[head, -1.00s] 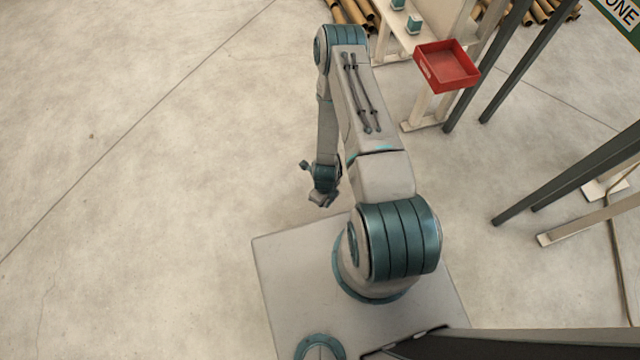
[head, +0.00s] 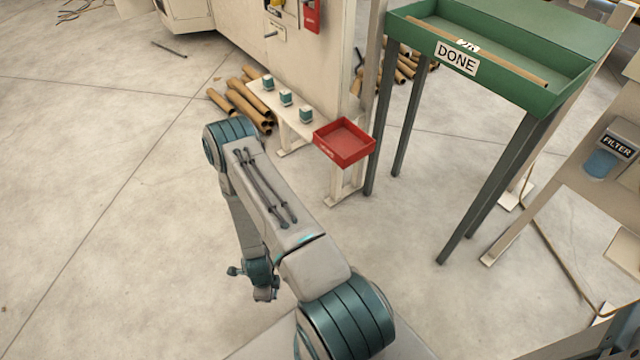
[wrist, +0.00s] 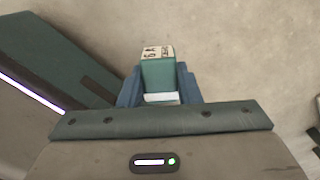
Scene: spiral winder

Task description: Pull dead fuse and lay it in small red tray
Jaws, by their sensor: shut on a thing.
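My gripper (wrist: 160,88) is shut on a teal block-shaped fuse (wrist: 158,74) with a pale, marked top end. The fuse sits between the blue fingers in the wrist view. In the head view my gripper (head: 265,293) hangs low over the floor beside my base, and the fuse cannot be made out there. The small red tray (head: 325,151) sits at the near end of a low cream bench, up and to the right of my gripper. Its visible inside looks empty.
Three teal-and-white blocks (head: 286,98) stand in a row on the bench (head: 293,120) behind the tray. A tall cream cabinet (head: 335,50) backs the bench, with cardboard tubes (head: 245,103) nearby. A green DONE table (head: 520,85) stands right. Floor around my gripper is clear.

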